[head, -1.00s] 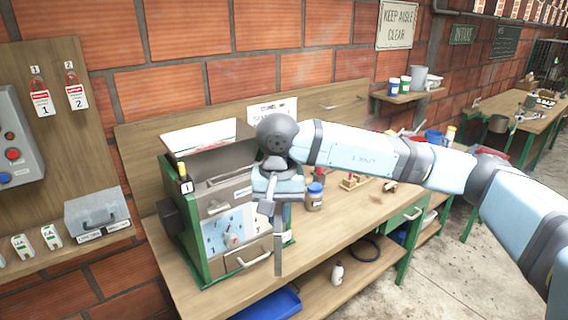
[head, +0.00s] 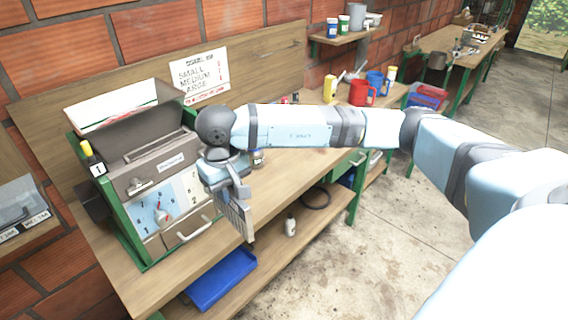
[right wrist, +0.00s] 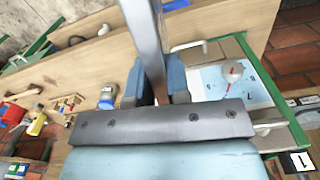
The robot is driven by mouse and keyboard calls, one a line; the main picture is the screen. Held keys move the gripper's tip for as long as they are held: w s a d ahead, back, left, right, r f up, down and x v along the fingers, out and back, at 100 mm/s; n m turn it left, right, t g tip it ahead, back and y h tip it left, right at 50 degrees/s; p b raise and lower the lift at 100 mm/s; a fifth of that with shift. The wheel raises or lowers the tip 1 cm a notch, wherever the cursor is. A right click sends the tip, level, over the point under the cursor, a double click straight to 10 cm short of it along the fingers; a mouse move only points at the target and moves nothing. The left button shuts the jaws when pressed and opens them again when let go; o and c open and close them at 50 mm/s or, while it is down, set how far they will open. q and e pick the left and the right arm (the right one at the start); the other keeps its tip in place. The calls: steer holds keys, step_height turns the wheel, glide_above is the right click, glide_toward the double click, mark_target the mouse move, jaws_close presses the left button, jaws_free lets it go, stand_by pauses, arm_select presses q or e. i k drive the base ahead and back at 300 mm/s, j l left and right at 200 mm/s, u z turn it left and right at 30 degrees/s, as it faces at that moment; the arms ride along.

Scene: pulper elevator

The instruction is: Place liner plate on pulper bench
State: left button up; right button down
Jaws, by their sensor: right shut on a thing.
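My right gripper (head: 232,188) is shut on the liner plate (head: 238,218), a narrow grey plate with ribs. The plate hangs down from the jaws, in front of the bench's front edge in the head view. In the right wrist view the plate (right wrist: 146,38) shows nearly edge-on between the two blue-grey fingers (right wrist: 157,85). The wooden pulper bench (head: 300,170) runs behind and to the right of the gripper. The pulper (head: 150,200), a grey and green machine with a dial, stands on its left part. My left gripper is out of view.
A jar (head: 257,159) stands on the bench behind the gripper, partly hidden. A red mug (head: 359,93) and a yellow container (head: 330,89) stand farther right. A blue tray (head: 222,280) and a white bottle (head: 291,225) are on the lower shelf. Bare bench top lies right of the gripper.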

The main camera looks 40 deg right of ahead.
mark_target(282, 169)
steer(key=i+l, duration=0.15)
steer(key=l, duration=0.2)
steer(key=i+l, duration=0.1)
steer(key=l, duration=0.2)
steer(key=i+l, duration=0.15)
steer(key=l, duration=0.2)
steer(key=i+l+u, duration=0.1)
steer(key=l, duration=0.25)
